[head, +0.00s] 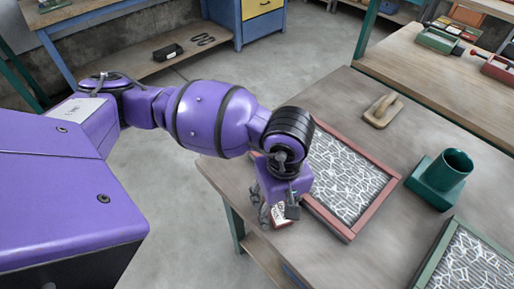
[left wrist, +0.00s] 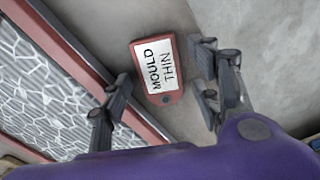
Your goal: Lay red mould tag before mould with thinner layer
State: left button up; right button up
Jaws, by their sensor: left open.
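The red mould tag (left wrist: 157,70), a red plate with a white label reading "MOULD THIN", lies flat on the table. In the head view the tag (head: 281,215) is partly hidden by my left gripper (head: 278,211). In the left wrist view my left gripper (left wrist: 163,80) is open, its fingers apart on either side of the tag. The tag lies in front of the red-framed mould (head: 384,190), a little apart from its frame. The green-framed mould (head: 437,248) is cut off at lower right. Both hold white fibre strands; I cannot tell which layer is thinner.
A teal cup on a square base (head: 445,175) stands between the moulds' far sides. A wooden float (head: 381,110) lies at the back of the grey table (head: 330,97). Another bench (head: 420,75) with tools is behind. The table's front left edge is close to the tag.

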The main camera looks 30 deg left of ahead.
aim_at(278, 208)
pick_arm(q)
notch_tip(278, 208, up, 12)
dwell(0.4)
jog(key=shift+d+f, duration=0.1)
jog(key=shift+f, duration=0.05)
